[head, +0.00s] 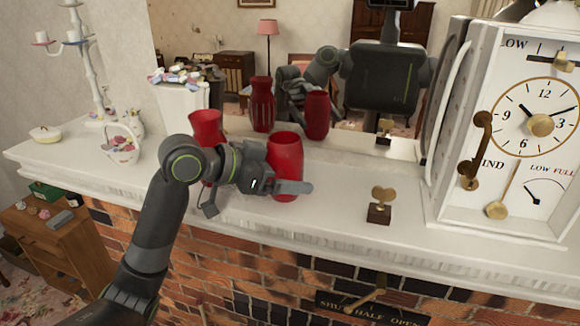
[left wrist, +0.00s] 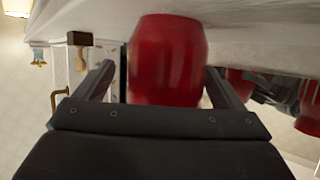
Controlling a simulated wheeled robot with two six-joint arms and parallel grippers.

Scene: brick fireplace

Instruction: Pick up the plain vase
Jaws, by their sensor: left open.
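The plain vase (head: 285,151) is smooth, red and rounded, and stands upright on the white mantel, right of another red vase (head: 206,125) with a flared rim. My left gripper (head: 290,187) reaches in from the left at the plain vase's lower part, with one finger in front of it. In the left wrist view the plain vase (left wrist: 167,60) sits between the two spread fingers of my left gripper (left wrist: 160,80). Gaps show beside the vase, so the jaws are not closed on it. The far finger is hidden in the head view. My right gripper is not in view.
A mirror behind the mantel (head: 350,213) reflects both vases and my body. A small brass heart-topped piece (head: 382,204) and a large white clock box (head: 510,130) stand to the right. A flower basket (head: 121,145) and white candelabra (head: 80,40) stand left.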

